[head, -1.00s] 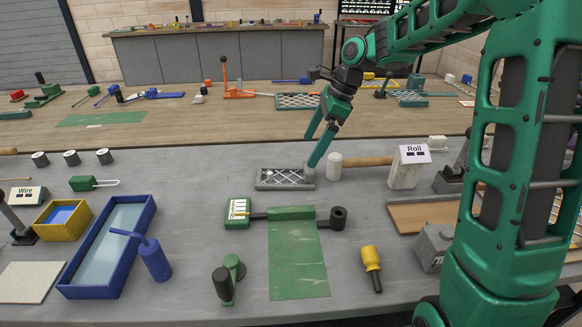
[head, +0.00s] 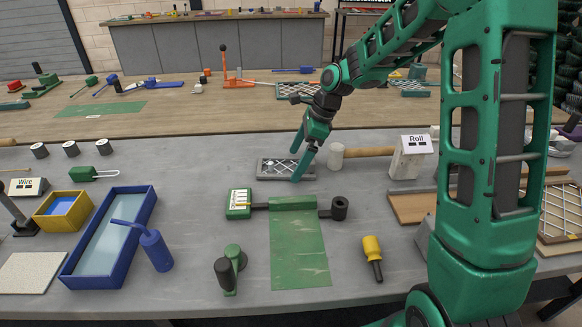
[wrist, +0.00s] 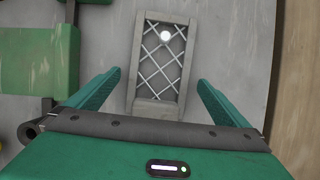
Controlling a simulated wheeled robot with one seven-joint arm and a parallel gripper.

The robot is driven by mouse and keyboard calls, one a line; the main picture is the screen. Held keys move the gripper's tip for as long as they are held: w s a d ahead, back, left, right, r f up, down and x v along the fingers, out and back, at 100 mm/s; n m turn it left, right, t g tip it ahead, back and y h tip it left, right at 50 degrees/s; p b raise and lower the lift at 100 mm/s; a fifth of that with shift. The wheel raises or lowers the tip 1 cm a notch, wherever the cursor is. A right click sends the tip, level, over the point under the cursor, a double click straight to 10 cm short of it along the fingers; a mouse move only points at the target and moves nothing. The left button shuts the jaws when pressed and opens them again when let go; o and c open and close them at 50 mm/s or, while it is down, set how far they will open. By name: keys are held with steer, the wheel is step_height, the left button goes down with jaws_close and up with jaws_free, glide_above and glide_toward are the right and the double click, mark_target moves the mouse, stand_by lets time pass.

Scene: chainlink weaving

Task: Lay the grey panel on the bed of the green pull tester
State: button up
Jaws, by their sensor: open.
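The grey panel (head: 265,172) is a small grey frame with white diagonal mesh, lying flat on the grey bench just beyond the green pull tester (head: 293,203). The tester has a white scale on its left, a dark roller on its right and a flat green bed (head: 298,250) reaching toward the front; the bed is bare. My gripper (head: 298,161) is open above the panel's right part. In the wrist view my gripper (wrist: 160,92) has its fingers apart on either side of the panel's near end (wrist: 157,108), not touching it. The tester's green body (wrist: 40,60) shows at left there.
A blue trough (head: 75,255) is farther left.

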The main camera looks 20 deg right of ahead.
steer(key=shift+a+f, duration=0.15)
steer(key=shift+f, duration=0.2)
steer(key=shift+c, duration=0.3)
steer(key=c, duration=1.3)
steer(key=shift+r, duration=0.1)
